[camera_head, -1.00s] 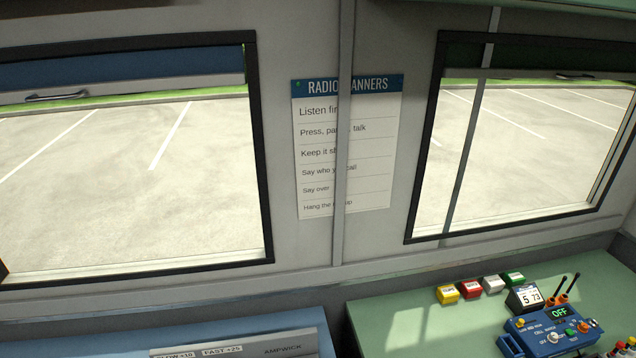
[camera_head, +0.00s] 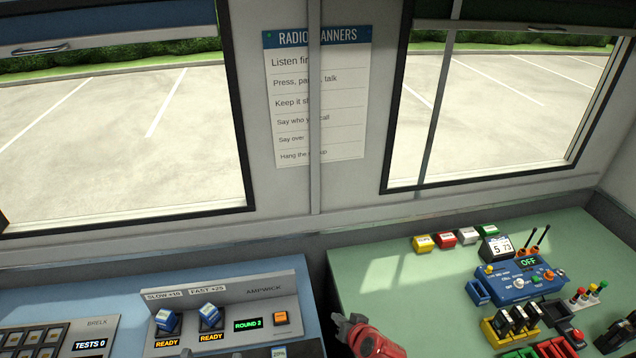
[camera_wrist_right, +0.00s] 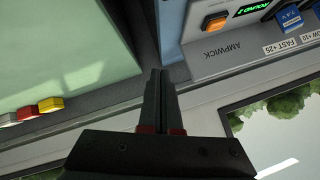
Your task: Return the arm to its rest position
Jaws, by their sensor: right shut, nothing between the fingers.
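My right gripper (camera_head: 352,326) shows at the bottom middle of the head view, with part of my red arm behind it. It is over the gap between the blue console and the green desk. In the right wrist view its two dark fingers (camera_wrist_right: 160,88) are together with nothing between them. It touches nothing that I can see. My left gripper is not in view.
The green desk (camera_head: 400,290) at right carries a blue radio unit (camera_head: 520,285), colored blocks and several small devices. Windows and a radio-manners poster (camera_head: 318,110) are behind.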

